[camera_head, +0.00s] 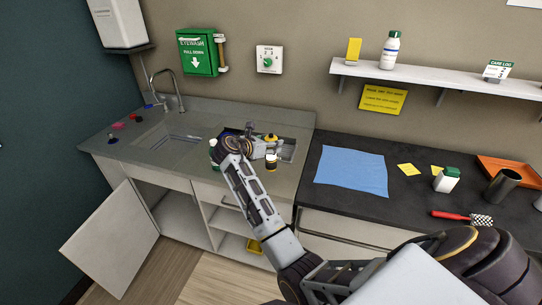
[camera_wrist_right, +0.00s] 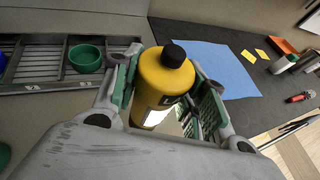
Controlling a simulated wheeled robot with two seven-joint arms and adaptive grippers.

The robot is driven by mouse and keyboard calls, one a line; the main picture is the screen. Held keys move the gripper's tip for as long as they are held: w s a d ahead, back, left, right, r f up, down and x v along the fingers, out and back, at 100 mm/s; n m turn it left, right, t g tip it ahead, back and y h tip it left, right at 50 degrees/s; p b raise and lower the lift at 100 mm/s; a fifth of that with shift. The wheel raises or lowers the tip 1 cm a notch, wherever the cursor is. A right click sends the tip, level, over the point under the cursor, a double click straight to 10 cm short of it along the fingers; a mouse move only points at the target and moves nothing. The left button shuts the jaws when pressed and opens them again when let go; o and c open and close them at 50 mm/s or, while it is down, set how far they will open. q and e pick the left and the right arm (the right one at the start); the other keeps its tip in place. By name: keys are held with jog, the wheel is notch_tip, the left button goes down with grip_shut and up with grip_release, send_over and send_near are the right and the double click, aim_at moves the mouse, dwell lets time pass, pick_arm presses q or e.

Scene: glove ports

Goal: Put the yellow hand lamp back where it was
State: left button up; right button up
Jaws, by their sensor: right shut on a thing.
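The yellow hand lamp (camera_wrist_right: 165,75) is a yellow cylinder with a black knob on top and a bright white part lower down. In the head view its white lower part (camera_head: 271,160) shows at the right front of the sink counter, roughly upright. My right gripper (camera_wrist_right: 163,85) is shut on its sides; it also shows in the head view (camera_head: 266,148). I cannot tell whether the lamp's base touches the counter. My left gripper is not in view.
A green cup (camera_wrist_right: 86,57) stands on a grey rack left of the lamp. A blue cloth (camera_head: 350,171) lies on the dark worktop to the right. The left cabinet door (camera_head: 110,240) hangs open. A yellow object (camera_head: 255,247) sits on a lower shelf.

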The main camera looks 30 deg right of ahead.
aim_at(267, 156)
jog(key=shift+f, duration=0.1)
jog(key=shift+f, duration=2.4)
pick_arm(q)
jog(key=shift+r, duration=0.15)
pick_arm(e)
jog(key=o, duration=1.2)
jog(key=shift+f, duration=0.1)
